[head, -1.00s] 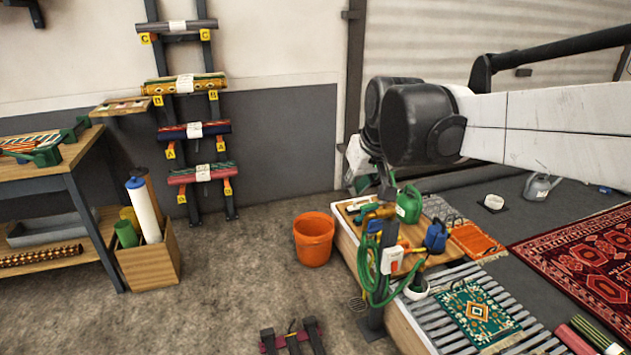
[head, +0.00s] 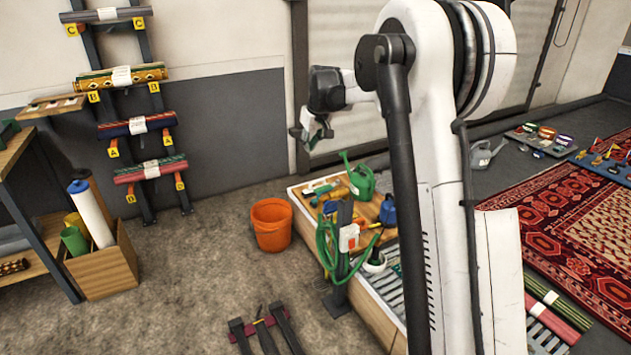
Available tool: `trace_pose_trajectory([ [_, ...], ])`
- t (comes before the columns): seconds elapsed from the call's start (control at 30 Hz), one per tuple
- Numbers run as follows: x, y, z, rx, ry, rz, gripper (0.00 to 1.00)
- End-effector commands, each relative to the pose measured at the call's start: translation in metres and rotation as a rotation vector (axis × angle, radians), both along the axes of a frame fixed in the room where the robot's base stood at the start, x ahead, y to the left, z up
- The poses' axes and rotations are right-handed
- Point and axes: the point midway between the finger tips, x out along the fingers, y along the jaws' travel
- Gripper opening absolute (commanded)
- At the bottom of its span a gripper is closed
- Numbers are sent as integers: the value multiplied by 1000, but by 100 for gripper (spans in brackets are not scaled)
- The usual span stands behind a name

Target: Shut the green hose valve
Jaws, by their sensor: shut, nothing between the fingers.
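The green hose (head: 327,250) hangs in loops on a dark post (head: 341,285) at the near left side of the wash platform. A white box with a red button (head: 349,238) is mounted on the post. I cannot clearly make out the green valve among the hose and fittings around the post's top. My gripper (head: 316,133) is shut and empty. It is in the air, above and a little left of the post, in front of the wall. Its fingers are small and partly unclear in this view.
A green watering can (head: 363,181) and a blue can (head: 388,211) stand on the platform behind the post. An orange bucket (head: 271,226) stands left of it. The floor between is clear.

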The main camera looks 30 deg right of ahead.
Motion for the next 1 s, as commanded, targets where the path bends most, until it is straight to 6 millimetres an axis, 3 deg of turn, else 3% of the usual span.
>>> trace_pose_trajectory([
  [0.2,43,-40,-49,7,25,13,0],
  [0.4,66,-66,-87,12,42,24,0],
  [0.77,77,-76,-116,15,50,30,0],
  [1.0,90,-74,-153,15,49,30,0],
])
